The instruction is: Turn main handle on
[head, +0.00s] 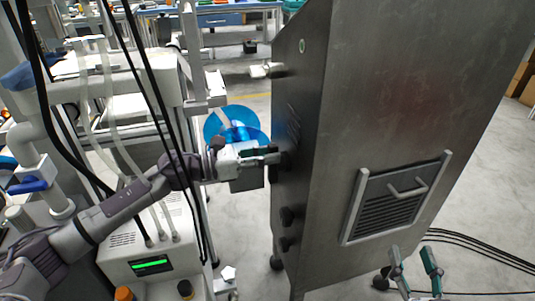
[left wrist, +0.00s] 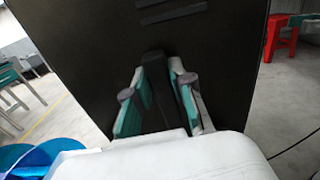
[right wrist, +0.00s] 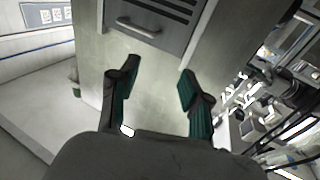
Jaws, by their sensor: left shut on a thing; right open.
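The main handle (left wrist: 154,85) is a dark, block-like part on the dark side face of a tall metal cabinet (head: 400,80). My left gripper (head: 276,155) is at that side face, with its teal-padded fingers on either side of the handle, shut on it. In the left wrist view the left gripper (left wrist: 157,72) hides part of the handle, so its exact turn angle is hard to tell. My right gripper (head: 415,268) is open and empty in front of the cabinet's lower front. It also shows open in the right wrist view (right wrist: 157,82).
Dark knobs (head: 290,216) stick out below the handle. A louvred panel (head: 397,198) with a pull is on the cabinet front. A blue film reel (head: 237,121) and a white machine (head: 150,240) stand left. Black cables (head: 480,245) lie on the right floor.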

